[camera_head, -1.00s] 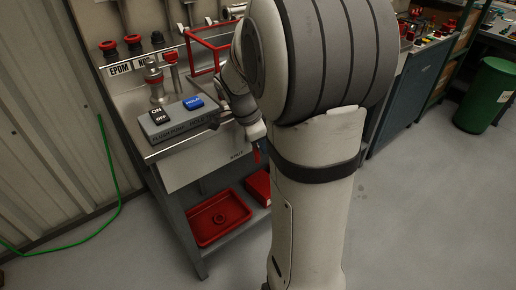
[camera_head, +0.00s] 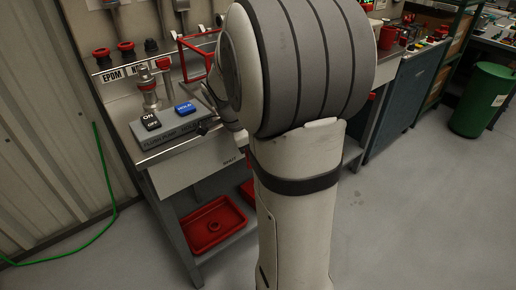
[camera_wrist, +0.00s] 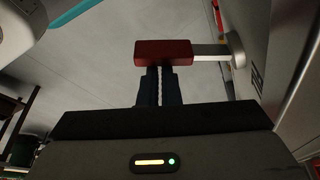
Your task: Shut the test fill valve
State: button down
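In the wrist view a red lever handle (camera_wrist: 163,53) sits on a flat metal stem (camera_wrist: 211,50) that comes out of a round boss (camera_wrist: 236,49) on a grey panel. It looks like the valve's lever; the panel lettering beside it is too blurred to read. My gripper (camera_wrist: 158,72) has its two dark fingers close together with only a thin slit between them. The fingertips lie at the handle's near edge, and nothing shows held between them. Whether they touch the handle I cannot tell. In the head view my arm hides the gripper and most of the lever.
The bench (camera_head: 187,176) carries a grey control box (camera_head: 167,126) with ON/OFF and blue HOLD buttons, and a red frame (camera_head: 183,62). A red tray (camera_head: 213,226) lies on its lower shelf. A green bin (camera_head: 482,100) stands right. Floor to the right is clear.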

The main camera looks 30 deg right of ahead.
jog(key=p+v, duration=0.5)
jog(key=v, duration=0.5)
jog(key=shift+w+p, duration=0.2)
jog(key=shift+p, duration=0.1)
jog(key=s+a+r+n+t+y+p, duration=0.3)
jog(key=s+a+r+n+p, duration=0.9)
jog(key=n, duration=0.9)
jog(key=shift+s+a+r+n+t+y+p, duration=0.35)
jog(key=shift+s+a+p, duration=0.2)
jog(key=shift+a+p, duration=0.3)
